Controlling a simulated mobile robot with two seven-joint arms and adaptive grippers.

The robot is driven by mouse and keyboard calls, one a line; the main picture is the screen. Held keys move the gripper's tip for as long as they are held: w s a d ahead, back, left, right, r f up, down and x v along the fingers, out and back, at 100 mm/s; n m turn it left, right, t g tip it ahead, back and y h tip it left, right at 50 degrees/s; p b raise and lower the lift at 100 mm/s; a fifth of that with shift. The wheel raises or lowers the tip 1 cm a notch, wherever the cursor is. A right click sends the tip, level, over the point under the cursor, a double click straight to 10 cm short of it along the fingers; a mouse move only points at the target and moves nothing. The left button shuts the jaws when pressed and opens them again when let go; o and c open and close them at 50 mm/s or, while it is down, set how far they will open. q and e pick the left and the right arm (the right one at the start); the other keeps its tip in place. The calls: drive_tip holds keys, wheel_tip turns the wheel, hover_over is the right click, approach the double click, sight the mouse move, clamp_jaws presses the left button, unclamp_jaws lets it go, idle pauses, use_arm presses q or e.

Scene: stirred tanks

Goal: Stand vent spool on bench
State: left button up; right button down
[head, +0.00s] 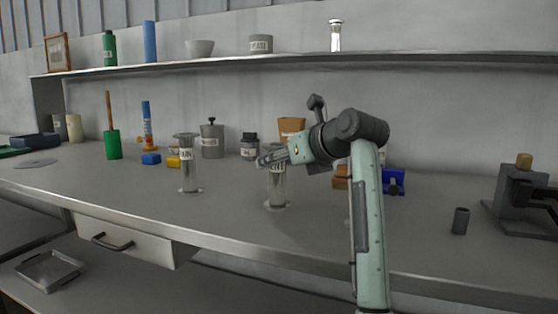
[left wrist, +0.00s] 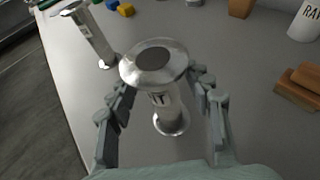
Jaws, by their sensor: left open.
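In the left wrist view this spool (left wrist: 153,66) has a label ending in "T"; the rest of the label is hidden. My left gripper (head: 268,159) is open at the spool's upper part. In the left wrist view its fingers (left wrist: 160,90) lie on either side of the spool, with bench showing between the fingers and the spool's body. A second, similar spool (head: 188,168) stands upright to the left. My right gripper is not in view.
Behind the spools are a grey canister (head: 212,140), a dark jar (head: 249,146) and a green holder (head: 112,146). A dark cylinder (head: 461,221) stands at the right, near a black stand (head: 520,205). Bench between the spools is clear.

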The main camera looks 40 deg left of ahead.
use_arm(q)
drive_tip(key=shift+r, duration=0.1)
drive_tip(key=v, duration=1.2)
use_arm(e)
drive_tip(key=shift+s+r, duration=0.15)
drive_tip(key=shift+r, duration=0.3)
